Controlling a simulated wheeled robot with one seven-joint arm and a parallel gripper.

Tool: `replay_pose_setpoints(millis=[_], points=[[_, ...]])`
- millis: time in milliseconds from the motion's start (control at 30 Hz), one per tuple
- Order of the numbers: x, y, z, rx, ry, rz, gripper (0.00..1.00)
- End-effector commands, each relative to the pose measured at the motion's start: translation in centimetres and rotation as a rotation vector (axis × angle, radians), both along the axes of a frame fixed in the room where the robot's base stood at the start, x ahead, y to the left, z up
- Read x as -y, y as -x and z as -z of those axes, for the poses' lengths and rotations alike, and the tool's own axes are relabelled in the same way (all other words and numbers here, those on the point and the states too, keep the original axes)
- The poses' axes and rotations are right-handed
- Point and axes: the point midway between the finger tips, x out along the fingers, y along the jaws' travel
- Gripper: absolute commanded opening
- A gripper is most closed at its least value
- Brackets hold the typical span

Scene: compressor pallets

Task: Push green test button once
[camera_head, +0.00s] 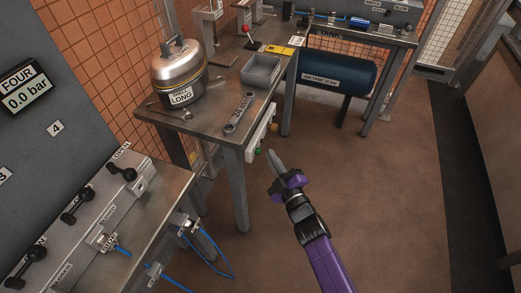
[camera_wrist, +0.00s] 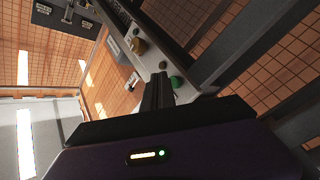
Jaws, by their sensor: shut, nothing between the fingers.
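The green button (camera_head: 257,151) sits low on a pale panel (camera_head: 262,128) under the front edge of the workbench. It also shows in the wrist view as a round green knob (camera_wrist: 176,81), just right of my fingertips. My gripper (camera_head: 270,154) is shut and empty, its narrow fingertips pointing toward the panel, close to the button. In the wrist view my gripper (camera_wrist: 158,76) reaches over the panel. I cannot tell whether the tips touch the button.
The workbench (camera_head: 219,112) holds a metal pot (camera_head: 180,72), a grey tray (camera_head: 262,72) and a wrench (camera_head: 239,111). A blue tank (camera_head: 340,74) lies under the back bench. A valve bench (camera_head: 150,205) with blue hoses stands at left. The floor at right is clear.

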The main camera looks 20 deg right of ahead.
Motion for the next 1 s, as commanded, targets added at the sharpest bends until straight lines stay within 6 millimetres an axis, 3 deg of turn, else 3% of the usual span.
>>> replay_pose_setpoints(millis=[300,800,1000], points=[[0.2,0.1,0.0,-0.001,0.000,0.001,0.00],[3.7,2.6,-0.1,-0.001,0.000,0.003,0.00],[4.1,3.0,0.0,-0.001,0.000,0.001,0.00]])
